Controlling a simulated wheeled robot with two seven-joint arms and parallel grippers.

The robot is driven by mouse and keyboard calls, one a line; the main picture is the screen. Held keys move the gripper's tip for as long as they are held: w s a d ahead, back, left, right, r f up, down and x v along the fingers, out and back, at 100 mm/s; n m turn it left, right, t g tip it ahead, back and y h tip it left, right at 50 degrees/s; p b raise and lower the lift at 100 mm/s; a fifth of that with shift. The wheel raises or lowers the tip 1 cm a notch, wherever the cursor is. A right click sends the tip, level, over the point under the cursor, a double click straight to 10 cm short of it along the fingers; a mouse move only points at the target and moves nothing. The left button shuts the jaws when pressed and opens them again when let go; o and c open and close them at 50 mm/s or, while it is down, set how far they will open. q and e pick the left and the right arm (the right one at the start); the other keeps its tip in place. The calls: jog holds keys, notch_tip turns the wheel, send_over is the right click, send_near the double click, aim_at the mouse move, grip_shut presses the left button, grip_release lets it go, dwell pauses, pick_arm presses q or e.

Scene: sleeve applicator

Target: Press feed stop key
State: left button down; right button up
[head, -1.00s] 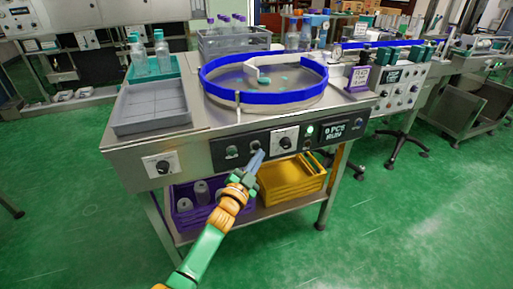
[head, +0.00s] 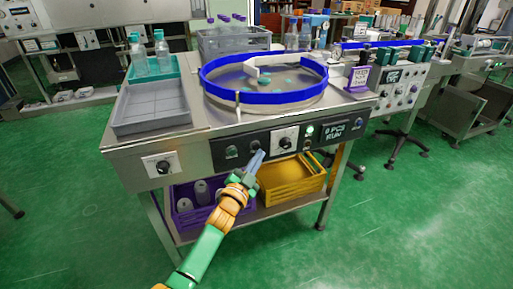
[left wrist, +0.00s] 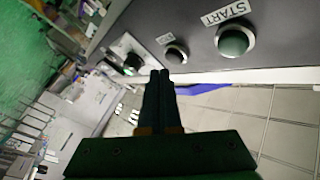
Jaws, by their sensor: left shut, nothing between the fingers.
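The dark control panel (head: 220,149) is on the front of the steel feed table. In the left wrist view I see a large green key (left wrist: 233,40) labelled START. Beside it is a smaller dark round key (left wrist: 176,54) whose label is too small to read. In the head view this small key (head: 256,145) sits between the START key (head: 231,152) and a rotary knob (head: 285,139). My left gripper (head: 260,154) is shut and empty, its tips at the panel close to the small key; I cannot tell whether they touch. My right gripper is not in view.
A green-lit lamp (head: 309,131) and a display (head: 341,130) reading RUN are at the panel's right. A blue-rimmed turntable (head: 215,85) and a grey tray (head: 150,122) are on top. Purple (head: 184,217) and yellow (head: 290,180) crates stand on the lower shelf.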

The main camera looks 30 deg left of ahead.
pick_arm(q)
jog(key=shift+w+a, duration=0.1)
jog(key=shift+a, duration=0.05)
jog(key=shift+w+a, duration=0.2)
jog(key=shift+w+a+b, duration=0.25)
jog(key=shift+a+b, duration=0.05)
jog(key=shift+b, duration=0.05)
dwell(0.9)
jog(key=shift+s+d, duration=0.1)
jog(key=shift+s+d+p, duration=0.45)
jog(key=shift+d, duration=0.1)
jog(key=s+d+p, duration=0.2)
jog(key=s+d, duration=0.1)
jog(key=shift+s+d, duration=0.15)
jog(key=shift+d, duration=0.25)
